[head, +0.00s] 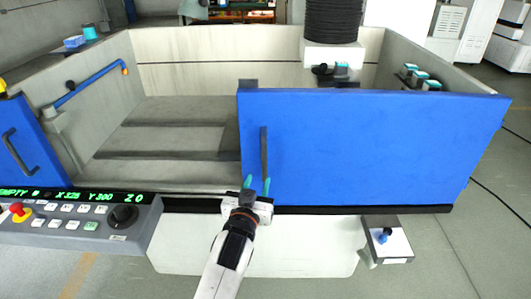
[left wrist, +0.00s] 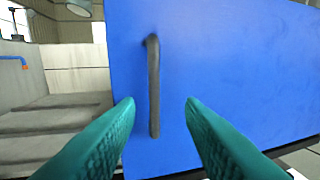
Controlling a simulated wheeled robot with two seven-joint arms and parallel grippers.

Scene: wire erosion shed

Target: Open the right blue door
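The right blue door (head: 370,145) is a wide blue panel across the right front of the machine's tank. Its dark vertical bar handle (head: 264,153) is near the panel's left edge. My left gripper (head: 257,184) is in front of the door at the lower end of the handle, its teal fingers apart. In the left wrist view the door (left wrist: 220,70) fills the middle and right, and the handle (left wrist: 153,90) stands between the two open fingers, ahead of them, with nothing gripped. The left blue door (head: 25,145) shows at the left edge with its own handle. My right gripper is not in view.
A control panel (head: 75,222) with a red button and a black knob juts out at the lower left. A small box with a blue knob (head: 386,237) sticks out below the door at right. The tank opening left of the door is empty-looking, with a blue pipe (head: 90,82) on its wall.

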